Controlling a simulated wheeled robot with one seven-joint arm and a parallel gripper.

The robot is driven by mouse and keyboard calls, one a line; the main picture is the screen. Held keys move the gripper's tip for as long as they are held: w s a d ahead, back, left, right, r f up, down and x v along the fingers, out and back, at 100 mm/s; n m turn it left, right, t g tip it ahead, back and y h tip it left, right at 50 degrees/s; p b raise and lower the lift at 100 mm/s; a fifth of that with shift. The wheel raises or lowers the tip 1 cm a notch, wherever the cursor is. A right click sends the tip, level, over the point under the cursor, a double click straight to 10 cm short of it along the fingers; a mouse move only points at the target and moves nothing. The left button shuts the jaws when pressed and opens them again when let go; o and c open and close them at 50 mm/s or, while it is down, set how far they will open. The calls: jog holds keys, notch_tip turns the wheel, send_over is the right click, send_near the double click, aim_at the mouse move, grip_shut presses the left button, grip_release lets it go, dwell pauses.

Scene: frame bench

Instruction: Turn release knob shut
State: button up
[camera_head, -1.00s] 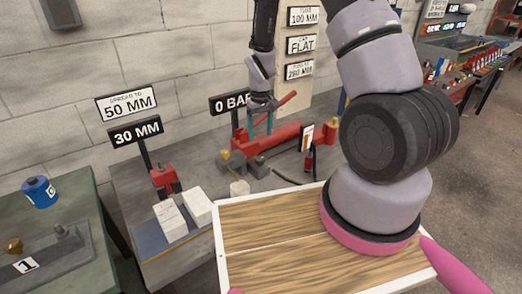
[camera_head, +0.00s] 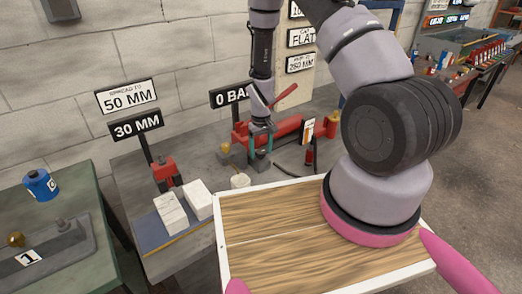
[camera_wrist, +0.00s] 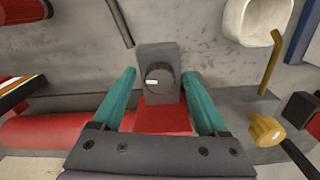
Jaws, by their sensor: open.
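The release knob (camera_wrist: 158,78) is a dark round dial with a white mark, set on a grey block (camera_wrist: 172,54) at the end of the red pump body (camera_wrist: 160,118). My gripper (camera_wrist: 159,74) is open, with one teal finger on each side of the knob in the wrist view. I cannot tell whether the fingers touch it. In the head view my gripper (camera_head: 259,146) points down over the grey block (camera_head: 260,165), which it partly hides; the knob cannot be made out there. The red pump body also shows in the head view (camera_head: 287,127).
A brass knob (camera_wrist: 267,128) and a white cup-like part (camera_wrist: 255,20) lie to the right in the wrist view. The red lever (camera_head: 285,97) rises beside my gripper. Signs reading 0 BAR (camera_head: 229,96) and 30 MM (camera_head: 136,126) stand behind and left. White blocks (camera_head: 170,213) sit left.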

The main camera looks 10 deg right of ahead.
grip_shut()
jog(key=m, duration=0.4)
jog(key=shift+m, duration=0.4)
jog(key=m, duration=0.3)
jog(key=shift+a+m, duration=0.1)
jog(key=shift+m, duration=0.2)
jog(key=m, duration=0.4)
jog(key=shift+w+a, duration=0.1)
jog(key=shift+m, duration=1.7)
